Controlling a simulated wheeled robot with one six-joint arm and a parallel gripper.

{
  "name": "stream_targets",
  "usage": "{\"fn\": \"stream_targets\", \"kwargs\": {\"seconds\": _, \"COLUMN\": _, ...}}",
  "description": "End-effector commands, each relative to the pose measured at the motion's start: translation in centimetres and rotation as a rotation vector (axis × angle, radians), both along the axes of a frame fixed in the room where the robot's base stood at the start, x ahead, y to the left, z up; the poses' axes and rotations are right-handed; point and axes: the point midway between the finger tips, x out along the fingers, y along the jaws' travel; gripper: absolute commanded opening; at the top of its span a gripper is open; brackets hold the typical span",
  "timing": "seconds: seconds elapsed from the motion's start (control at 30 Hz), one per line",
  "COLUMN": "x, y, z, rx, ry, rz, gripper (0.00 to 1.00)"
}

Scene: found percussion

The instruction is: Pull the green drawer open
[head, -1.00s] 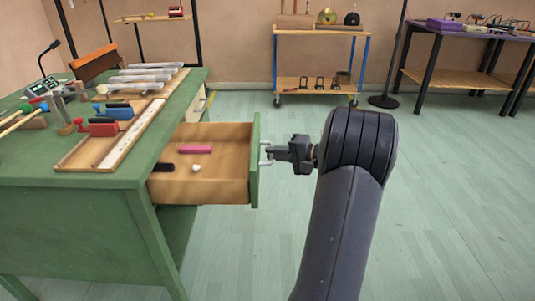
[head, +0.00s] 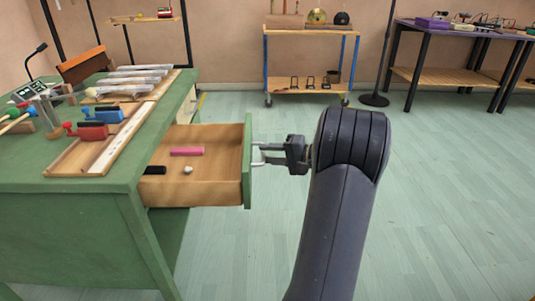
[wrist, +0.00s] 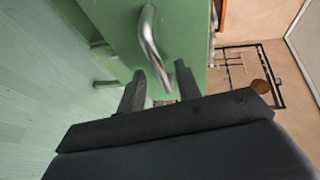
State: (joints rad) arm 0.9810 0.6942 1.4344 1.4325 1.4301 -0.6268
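The green drawer (head: 248,178) stands well out from the left desk, its wooden inside showing. Its metal D-shaped handle (head: 258,155) is on the outer face. My gripper (head: 272,155) is at the handle from the right, with a finger on either side. The exact contact is partly hidden. Inside the drawer lie a pink block (head: 187,151), a black block (head: 154,170) and a small white ball (head: 188,170).
A wheeled cart (head: 310,92) and a purple-topped table (head: 460,32) stand at the back. The floor right of my arm is clear.

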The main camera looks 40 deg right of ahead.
Motion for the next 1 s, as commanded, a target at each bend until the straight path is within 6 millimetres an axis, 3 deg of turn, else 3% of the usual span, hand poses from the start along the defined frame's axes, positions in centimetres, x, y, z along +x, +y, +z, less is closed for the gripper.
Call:
{"fn": "stream_targets", "kwargs": {"seconds": 0.3, "x": -5.3, "y": -3.3, "z": 1.5, "rx": 0.001, "ry": 0.001, "rz": -0.005, "gripper": 0.33}}
{"fn": "stream_targets", "kwargs": {"seconds": 0.5, "x": -7.6, "y": -4.6, "z": 1.8, "rx": 0.000, "ry": 0.001, "rz": -0.002, "gripper": 0.33}}
{"fn": "stream_targets", "kwargs": {"seconds": 1.0, "x": -8.1, "y": -4.8, "z": 1.8, "rx": 0.000, "ry": 0.002, "rz": 0.001, "gripper": 0.33}}
